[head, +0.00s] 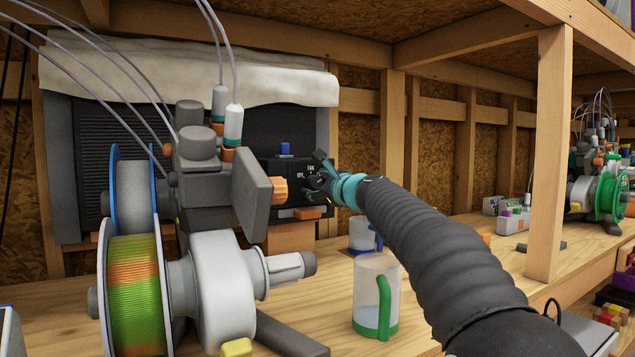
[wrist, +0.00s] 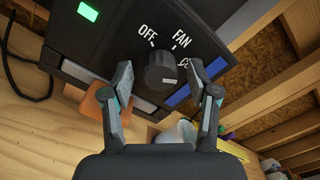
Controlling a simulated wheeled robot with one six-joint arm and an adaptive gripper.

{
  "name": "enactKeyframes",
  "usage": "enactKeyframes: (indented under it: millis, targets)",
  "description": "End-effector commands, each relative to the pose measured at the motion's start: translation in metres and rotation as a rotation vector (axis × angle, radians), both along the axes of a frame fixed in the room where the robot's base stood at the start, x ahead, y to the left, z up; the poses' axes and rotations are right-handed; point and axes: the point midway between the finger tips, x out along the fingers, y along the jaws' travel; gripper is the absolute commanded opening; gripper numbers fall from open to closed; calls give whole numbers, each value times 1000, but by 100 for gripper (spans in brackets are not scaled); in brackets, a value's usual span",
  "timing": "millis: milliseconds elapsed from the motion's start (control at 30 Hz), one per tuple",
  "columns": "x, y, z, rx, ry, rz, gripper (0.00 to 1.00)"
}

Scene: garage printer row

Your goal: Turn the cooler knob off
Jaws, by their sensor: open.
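The cooler's dark control panel (wrist: 105,60) carries white lettering: OFF, FAN and a partly hidden word starting with C. The round dark knob (wrist: 161,72) sits below these words in the wrist view. A small light mark shows on its near face, but I cannot tell which label it points to. My gripper (wrist: 160,84) is open, with one finger on each side of the knob and visible gaps to it. In the head view my gripper (head: 314,176) is at the panel's right part and hides the knob. The cooler's grilled body (head: 100,150) stands behind.
A spool holder with a green-orange spool (head: 135,290) stands in front of the cooler at left. A clear mug with a green handle (head: 377,290) stands below my arm, another cup (head: 362,235) behind it. A wooden post (head: 550,150) rises at right.

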Motion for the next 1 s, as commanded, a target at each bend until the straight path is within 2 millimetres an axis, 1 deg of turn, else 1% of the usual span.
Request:
enactKeyframes:
  millis: [200, 233, 267, 300, 367, 400, 467, 767, 1000]
  targets:
    - [0, 0, 0, -1, -1, 0, 60]
    - [0, 0, 0, -1, -1, 0, 57]
    - [0, 0, 0, -1, -1, 0, 50]
    - [0, 0, 0, -1, -1, 0, 40]
    - [0, 0, 0, -1, -1, 0, 25]
    - [0, 0, 0, -1, -1, 0, 15]
    - [0, 0, 0, -1, -1, 0, 0]
    - [0, 0, -1, -22, -15, 0, 0]
    - [0, 0, -2, -116, -79, -1, 0]
